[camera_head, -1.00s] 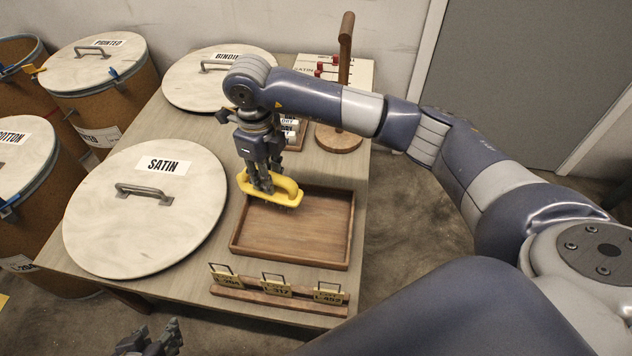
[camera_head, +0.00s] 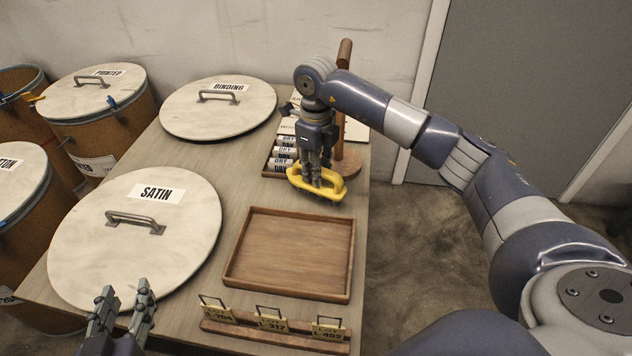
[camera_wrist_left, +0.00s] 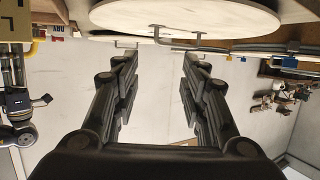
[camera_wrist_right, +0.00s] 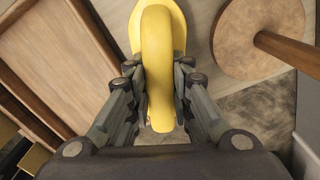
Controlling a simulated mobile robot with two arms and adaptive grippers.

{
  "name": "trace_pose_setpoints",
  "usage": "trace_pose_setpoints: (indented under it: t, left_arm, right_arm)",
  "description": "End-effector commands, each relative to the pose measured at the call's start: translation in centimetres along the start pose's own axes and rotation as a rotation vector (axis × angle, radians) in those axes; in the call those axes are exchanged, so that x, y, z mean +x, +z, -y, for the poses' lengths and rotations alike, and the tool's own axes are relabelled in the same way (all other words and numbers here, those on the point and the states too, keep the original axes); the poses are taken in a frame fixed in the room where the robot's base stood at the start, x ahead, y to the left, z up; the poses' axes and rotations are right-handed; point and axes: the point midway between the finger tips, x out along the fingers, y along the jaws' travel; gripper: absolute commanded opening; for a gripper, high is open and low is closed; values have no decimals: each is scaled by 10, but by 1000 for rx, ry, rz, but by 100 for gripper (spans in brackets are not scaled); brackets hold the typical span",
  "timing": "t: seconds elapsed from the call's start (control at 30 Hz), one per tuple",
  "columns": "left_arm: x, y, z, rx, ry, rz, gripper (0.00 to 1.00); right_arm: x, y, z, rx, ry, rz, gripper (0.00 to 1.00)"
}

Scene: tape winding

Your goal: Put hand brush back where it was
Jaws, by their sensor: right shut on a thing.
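The hand brush is yellow with a loop handle (camera_head: 328,189), and my right gripper (camera_head: 318,176) is shut on that handle. It hangs just behind the far right edge of the wooden tray, in front of the round wooden stand; whether it touches the table I cannot tell. In the right wrist view the yellow handle (camera_wrist_right: 158,60) sits between the two fingers. My left gripper (camera_head: 124,312) is open and empty near the front edge of the SATIN lid. In the left wrist view its fingers (camera_wrist_left: 155,85) are apart with nothing between them.
The empty wooden tray (camera_head: 240,262) lies mid-table. A tag rail (camera_head: 272,333) is in front of it. The SATIN lid (camera_head: 100,240) and BINDING lid (camera_head: 190,112) lie left. A small box of labelled rolls (camera_head: 283,158) and a post stand (camera_head: 350,160) are at the back.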

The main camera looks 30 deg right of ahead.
Motion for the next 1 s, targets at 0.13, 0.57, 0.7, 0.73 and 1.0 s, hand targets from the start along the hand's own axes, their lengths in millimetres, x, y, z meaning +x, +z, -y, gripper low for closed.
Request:
trace_pose_setpoints:
  t: [0.13, 0.57, 0.7, 0.73, 1.0]
  left_arm:
    - [2, -16, -2, -1, 5, -88, 40]
    - [-1, -59, -8, -3, 18, -293, 40]
    - [-1, -59, -8, -3, 18, -292, 40]
    - [-1, -59, -8, -3, 18, -293, 40]
    - [-2, -62, -8, -4, 19, -310, 40]
  right_arm:
    - [12, 0, 0, -1, 0, -1, 0]
    - [34, 0, 0, -1, -1, 2, 0]
    - [34, 0, 0, -1, 0, 1, 0]
    - [35, 0, 0, -1, 0, 1, 0]
    - [37, 0, 0, -1, 0, 0, 40]
